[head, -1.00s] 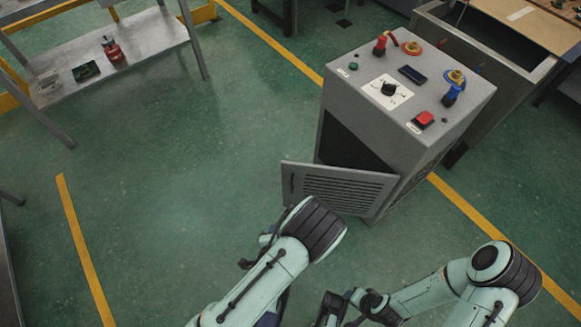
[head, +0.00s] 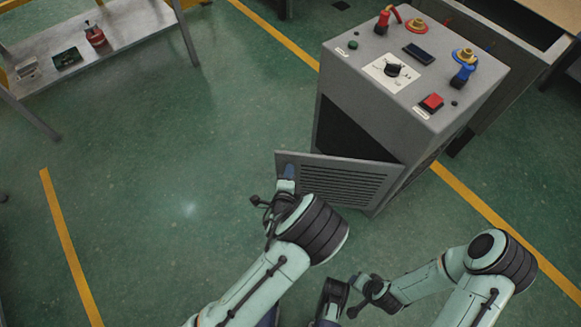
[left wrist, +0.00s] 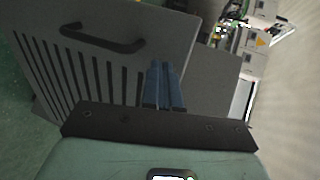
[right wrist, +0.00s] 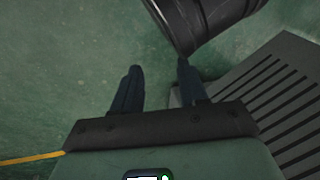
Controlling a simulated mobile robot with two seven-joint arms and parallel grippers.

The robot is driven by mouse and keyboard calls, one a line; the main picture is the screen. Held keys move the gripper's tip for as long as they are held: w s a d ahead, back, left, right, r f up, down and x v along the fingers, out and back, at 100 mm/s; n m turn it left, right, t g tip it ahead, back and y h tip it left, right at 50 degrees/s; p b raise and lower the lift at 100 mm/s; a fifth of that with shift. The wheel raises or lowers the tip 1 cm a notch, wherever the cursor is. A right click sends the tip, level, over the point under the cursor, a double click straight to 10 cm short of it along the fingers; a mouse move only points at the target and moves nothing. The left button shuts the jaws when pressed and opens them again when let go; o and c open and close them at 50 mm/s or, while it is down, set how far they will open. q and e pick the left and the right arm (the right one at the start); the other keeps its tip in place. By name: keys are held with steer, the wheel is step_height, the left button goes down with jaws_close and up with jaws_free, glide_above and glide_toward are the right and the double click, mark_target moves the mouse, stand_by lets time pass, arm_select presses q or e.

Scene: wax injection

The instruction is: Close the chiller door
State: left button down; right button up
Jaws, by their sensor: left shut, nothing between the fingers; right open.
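The chiller (head: 455,125) is a grey cabinet with controls on top. Its louvred grey door (head: 340,187) stands open, swung out from the right corner, with a dark gap behind it. The door also shows in the left wrist view (left wrist: 85,60) with its dark bar handle (left wrist: 103,42), and at the right of the right wrist view (right wrist: 282,75). My left gripper (head: 287,170) is shut and empty at the door's free left end; contact is unclear. Its fingers fill the middle of the left wrist view (left wrist: 165,85). My right gripper (right wrist: 160,75) is open and empty, low near the door.
A metal shelf (head: 120,30) with small items stands at the upper left. A grey tank (head: 510,85) stands behind the chiller. Yellow lines (head: 70,245) mark the green floor, which is clear left of the door. My two arms are close together in front of the door.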

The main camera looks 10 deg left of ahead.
arm_select(q)
steer(key=shift+w+a, duration=0.15)
steer(key=shift+w, duration=0.9)
